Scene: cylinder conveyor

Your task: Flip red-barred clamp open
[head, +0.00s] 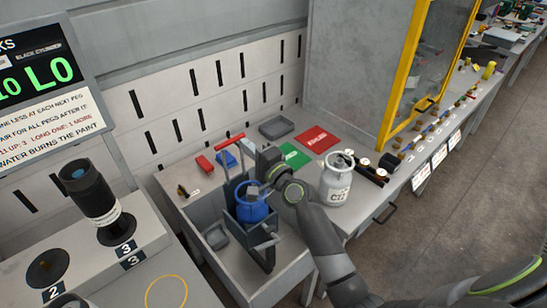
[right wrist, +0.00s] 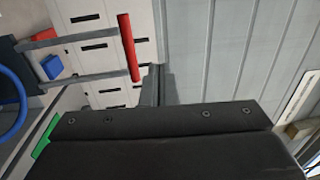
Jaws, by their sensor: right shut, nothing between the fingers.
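The red-barred clamp (head: 229,143) stands on the bench with its red bar raised on two grey arms. The bar also shows in the right wrist view (right wrist: 128,47), left of my fingers. A blue cylinder (head: 250,208) sits in the clamp's dark cradle, partly hidden by my right wrist. My right gripper (head: 266,158) is shut and empty, just right of the bar and apart from it in the head view. Its fingers (right wrist: 157,86) show small in the wrist view. My left gripper is not in view.
A white gas cylinder (head: 337,182) stands right of my forearm. Red (head: 318,140) and green (head: 293,156) mats and a grey tray (head: 276,127) lie behind. A black cylinder (head: 90,190) stands on the left pedestal. A yellow-framed booth (head: 404,75) is at right.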

